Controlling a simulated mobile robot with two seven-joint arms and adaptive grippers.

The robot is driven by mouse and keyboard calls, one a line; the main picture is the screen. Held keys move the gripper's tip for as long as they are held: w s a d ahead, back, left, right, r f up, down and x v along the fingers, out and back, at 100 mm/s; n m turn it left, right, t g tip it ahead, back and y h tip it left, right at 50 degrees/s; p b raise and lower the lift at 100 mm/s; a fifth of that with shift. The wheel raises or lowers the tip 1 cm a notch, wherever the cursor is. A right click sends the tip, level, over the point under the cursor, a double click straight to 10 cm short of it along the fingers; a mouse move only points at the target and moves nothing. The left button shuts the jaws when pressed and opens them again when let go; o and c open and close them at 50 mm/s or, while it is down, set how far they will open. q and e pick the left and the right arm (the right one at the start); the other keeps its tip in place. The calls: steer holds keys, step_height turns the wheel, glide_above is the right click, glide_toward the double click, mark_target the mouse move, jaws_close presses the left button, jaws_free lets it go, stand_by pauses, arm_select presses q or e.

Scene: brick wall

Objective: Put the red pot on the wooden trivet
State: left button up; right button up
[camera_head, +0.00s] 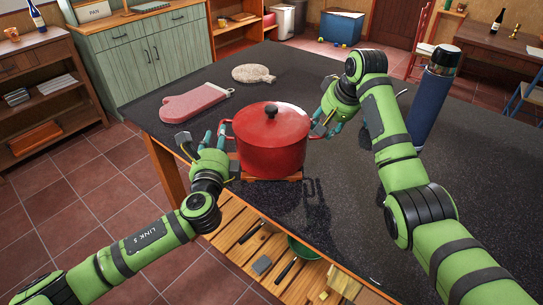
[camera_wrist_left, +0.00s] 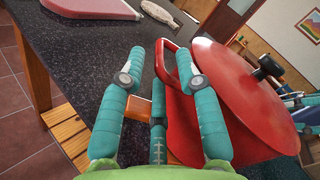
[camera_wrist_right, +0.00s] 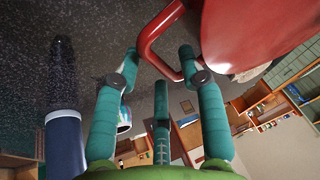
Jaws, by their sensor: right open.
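The red pot (camera_head: 271,150), lid on, stands upright near the counter's front edge. The wooden trivet (camera_head: 273,179) shows below it, mostly hidden; a corner of it also shows in the left wrist view (camera_wrist_left: 140,108). I cannot tell whether the pot's base fully touches it. My left gripper (camera_head: 205,145) is at the pot's left handle (camera_wrist_left: 166,66). Its fingers are apart, with the handle between or just beyond their tips. My right gripper (camera_head: 330,115) is open at the right handle (camera_wrist_right: 152,45), which lies between its fingertips.
A tall blue bottle (camera_head: 430,100) stands right of my right arm. A slatted shelf (camera_head: 235,225) with a green bowl (camera_head: 304,248) is below the front edge.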

arm_select(q)
steer(key=s, duration=0.8)
steer(key=shift+s, duration=0.3)
arm_select(e)
steer(key=v, duration=1.2)
arm_select(q)
steer(key=shift+r, duration=0.2)
arm_select(e)
steer(key=shift+r, duration=0.15)
